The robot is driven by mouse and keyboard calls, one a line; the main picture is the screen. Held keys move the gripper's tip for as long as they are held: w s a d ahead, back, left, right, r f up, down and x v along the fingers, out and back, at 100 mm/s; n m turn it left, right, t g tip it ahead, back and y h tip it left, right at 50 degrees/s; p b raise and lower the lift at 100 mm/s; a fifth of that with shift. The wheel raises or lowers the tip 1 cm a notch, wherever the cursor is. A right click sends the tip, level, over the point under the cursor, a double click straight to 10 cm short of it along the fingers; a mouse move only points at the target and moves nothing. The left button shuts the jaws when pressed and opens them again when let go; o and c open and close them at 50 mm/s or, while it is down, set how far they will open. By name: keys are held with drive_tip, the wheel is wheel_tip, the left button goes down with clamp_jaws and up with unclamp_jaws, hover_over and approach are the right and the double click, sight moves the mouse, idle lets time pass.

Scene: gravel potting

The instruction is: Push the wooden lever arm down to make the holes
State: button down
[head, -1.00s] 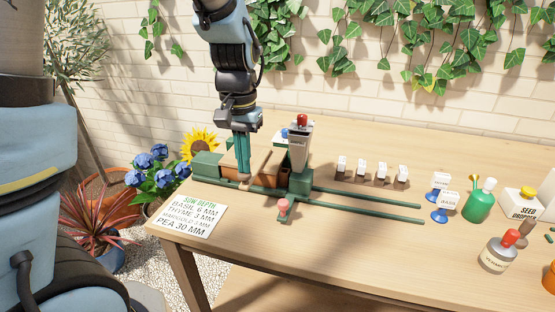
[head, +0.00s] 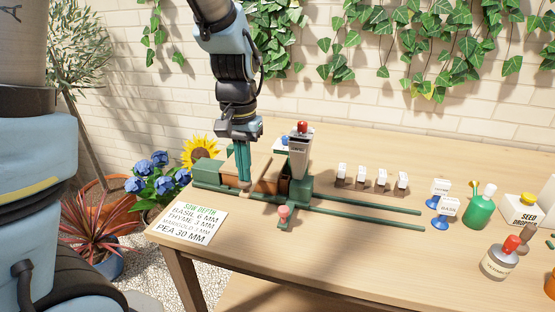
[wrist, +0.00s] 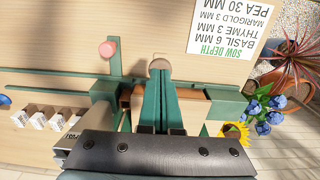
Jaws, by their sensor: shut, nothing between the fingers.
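The wooden lever arm ends in a round knob (head: 245,189) at the front of the green rail machine in the head view. The knob also shows in the wrist view (wrist: 160,65), just beyond my fingertips. My gripper (head: 243,179) points down, shut and empty, with its teal fingers over or against the knob. In the wrist view, my gripper (wrist: 158,75) covers most of the lever. I cannot tell whether the tips press on the knob. The wooden tray (head: 268,184) beside the lever is partly hidden, and no holes are visible.
A grey hopper with a red knob (head: 300,150) stands just right of my gripper. A pink knob (head: 284,211) sticks out in front. The depth card (head: 190,226) lies at the front left. Green rails (head: 370,216) run right. Several small labelled blocks (head: 361,177) stand behind them.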

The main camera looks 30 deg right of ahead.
drive_tip(key=shift+s+a+f, duration=0.2)
drive_tip(key=shift+s+f, duration=0.05)
drive_tip(key=shift+f, duration=0.4)
drive_tip(key=shift+w+d+r+p, duration=0.1)
drive_tip(key=shift+w+r+p, duration=0.05)
drive_tip(key=shift+r+p, duration=0.8)
wheel_tip(320, 180, up, 13)
drive_tip(key=p, duration=1)
drive_tip(key=shift+f+p, duration=0.2)
drive_tip(key=shift+p, duration=0.2)
drive_tip(key=shift+w, duration=0.1)
drive_tip(key=w+a+f+n+t+b, duration=0.1)
drive_tip(key=a+n, duration=0.6)
drive_tip(key=a, duration=1.7)
drive_tip(key=shift+w+f, duration=0.7)
drive_tip(key=shift+f, duration=0.05)
